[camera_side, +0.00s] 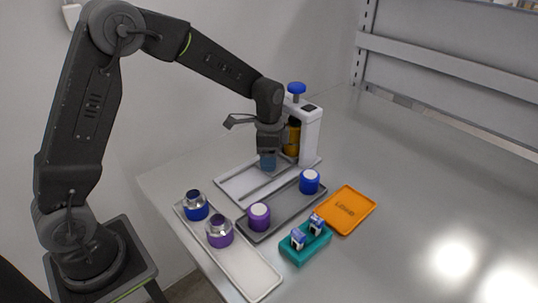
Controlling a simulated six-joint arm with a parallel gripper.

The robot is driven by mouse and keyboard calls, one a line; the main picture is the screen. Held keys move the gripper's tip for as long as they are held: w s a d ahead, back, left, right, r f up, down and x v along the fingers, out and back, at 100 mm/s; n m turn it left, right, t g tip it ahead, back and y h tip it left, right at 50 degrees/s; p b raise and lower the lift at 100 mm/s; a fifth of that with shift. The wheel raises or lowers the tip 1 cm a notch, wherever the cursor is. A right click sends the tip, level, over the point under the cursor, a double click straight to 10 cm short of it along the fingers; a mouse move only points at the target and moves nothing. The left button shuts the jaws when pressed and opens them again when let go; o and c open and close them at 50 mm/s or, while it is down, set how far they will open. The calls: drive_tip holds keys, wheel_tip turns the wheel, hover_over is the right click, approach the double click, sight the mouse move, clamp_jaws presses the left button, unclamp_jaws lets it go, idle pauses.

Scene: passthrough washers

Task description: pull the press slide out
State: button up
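The press (310,133) stands at the back of the work area, a pale column with a blue knob (296,88) on top and an amber cylinder (293,137) at its side. A light grey base with rails (240,186) stretches out in front of it to the left; I take this to hold the press slide, but the slide itself is partly hidden by my gripper. My gripper (268,156) points down just left of the press, low over the base.
A dark grey tray (285,211) holds a purple jar (259,216) and a blue jar (309,181). A pale tray (250,272) holds two ringed jars (195,205). A teal block (305,246) and an orange tray (346,210) lie right. The table's right side is clear.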

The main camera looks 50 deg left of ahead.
clamp_jaws()
drive_tip(key=s, duration=1.1)
drive_tip(key=shift+s, duration=0.25)
drive_tip(key=shift+o, duration=0.2)
unclamp_jaws()
drive_tip(key=shift+r, duration=0.1)
wheel_tip(320, 180, up, 14)
idle(0.4)
